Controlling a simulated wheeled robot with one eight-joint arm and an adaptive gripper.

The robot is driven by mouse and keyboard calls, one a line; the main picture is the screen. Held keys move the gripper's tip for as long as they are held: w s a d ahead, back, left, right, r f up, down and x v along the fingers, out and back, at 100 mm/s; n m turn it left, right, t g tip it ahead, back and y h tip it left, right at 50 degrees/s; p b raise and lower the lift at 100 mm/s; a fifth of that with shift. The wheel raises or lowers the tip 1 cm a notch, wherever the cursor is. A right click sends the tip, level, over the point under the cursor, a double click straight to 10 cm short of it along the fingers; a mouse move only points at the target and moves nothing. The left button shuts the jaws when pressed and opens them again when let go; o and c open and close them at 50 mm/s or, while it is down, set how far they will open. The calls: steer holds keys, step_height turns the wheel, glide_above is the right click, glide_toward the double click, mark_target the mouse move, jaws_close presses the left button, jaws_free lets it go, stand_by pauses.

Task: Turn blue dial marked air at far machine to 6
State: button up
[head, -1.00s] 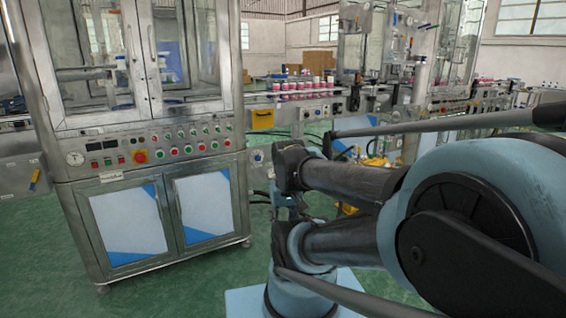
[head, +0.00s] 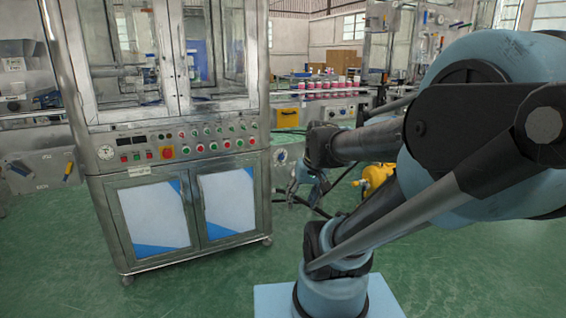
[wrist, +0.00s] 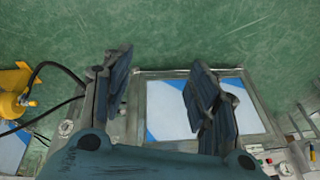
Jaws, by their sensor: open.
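I cannot make out a blue dial marked air in either view. A small round gauge (head: 281,156) sits on a panel just right of the steel cabinet machine (head: 190,140); its marking is too small to read.
The cabinet carries a row of buttons (head: 213,132) and a larger white gauge (head: 106,152). A yellow tank (head: 377,178) with black hoses stands on the floor. Green floor (head: 210,285) is clear in front.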

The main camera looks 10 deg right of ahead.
steer(key=w+a+r+t+y, duration=0.1)
steer(key=w+a+r+y, duration=0.15)
steer(key=w, duration=0.85)
steer(key=w+a+r+t+y, duration=0.1)
steer(key=w+a+r+t, duration=0.15)
steer(key=w, duration=0.75)
steer(key=w+d+t+y, duration=0.1)
steer(key=w+t+y, duration=0.15)
steer(key=w, duration=1.85)
steer(key=m+t+h, duration=0.2)
steer(key=m+t, duration=0.2)
steer(key=t, duration=0.4)
glide_toward(282, 158)
steer(key=x, duration=0.8)
steer(key=shift+w+a+r, duration=0.1)
steer(key=shift+w+r, duration=0.1)
steer(key=shift+w, duration=0.15)
steer(key=c, duration=1.1)
